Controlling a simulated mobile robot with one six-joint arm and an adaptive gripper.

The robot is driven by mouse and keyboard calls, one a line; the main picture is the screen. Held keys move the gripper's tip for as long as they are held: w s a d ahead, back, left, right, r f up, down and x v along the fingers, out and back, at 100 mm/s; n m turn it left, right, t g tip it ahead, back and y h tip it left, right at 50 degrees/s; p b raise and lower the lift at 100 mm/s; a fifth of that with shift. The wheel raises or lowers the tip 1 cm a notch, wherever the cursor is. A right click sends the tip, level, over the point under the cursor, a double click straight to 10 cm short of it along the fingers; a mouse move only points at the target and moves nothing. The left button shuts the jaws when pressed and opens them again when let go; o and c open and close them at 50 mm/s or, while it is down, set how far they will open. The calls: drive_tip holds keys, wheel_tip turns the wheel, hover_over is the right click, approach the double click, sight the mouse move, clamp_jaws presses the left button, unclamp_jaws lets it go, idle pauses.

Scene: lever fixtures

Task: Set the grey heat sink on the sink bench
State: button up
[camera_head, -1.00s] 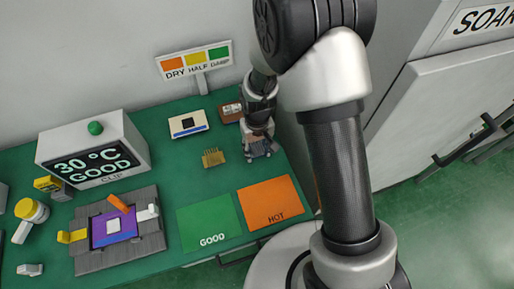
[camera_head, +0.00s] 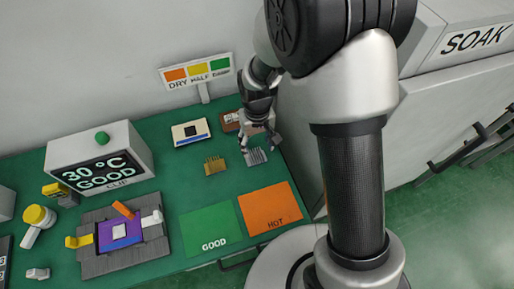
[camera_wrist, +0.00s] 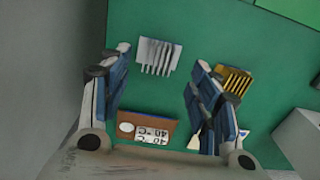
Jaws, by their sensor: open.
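The grey heat sink (camera_head: 256,156), a finned block, sits on the green bench top (camera_head: 222,187) near its right side, to the right of a gold finned heat sink (camera_head: 214,165). My gripper (camera_head: 260,142) is open and empty, just behind and above the grey heat sink. In the wrist view the grey heat sink (camera_wrist: 157,56) lies beyond the open fingers (camera_wrist: 160,70), nearer the left one, and appears apart from them. The gold one (camera_wrist: 235,80) is outside the right finger. No label marks the sink bench, so I cannot tell which surface it is.
Green GOOD (camera_head: 211,229) and orange HOT (camera_head: 270,208) mats are clear in front. A grey cabinet stands right.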

drive_tip(key=s+d+r+m+t, duration=0.1)
drive_tip(key=s+d+r, duration=0.2)
drive_tip(key=r, duration=0.7)
drive_tip(key=s+d+r+t, duration=0.1)
drive_tip(key=s+d+r, duration=0.2)
drive_tip(key=r, duration=0.7)
drive_tip(key=s+d+r+m+t, duration=0.1)
drive_tip(key=s+d+r, duration=0.1)
drive_tip(key=s, duration=0.4)
drive_tip(key=s+d+r+m+t, duration=0.1)
drive_tip(key=s+d+r, duration=0.2)
drive_tip(key=s+r, duration=0.2)
drive_tip(key=shift+s+d+t+p, duration=0.35)
drive_tip(key=shift+s+p, duration=0.1)
drive_tip(key=shift+s, duration=0.6)
drive_tip(key=shift+c, duration=0.5)
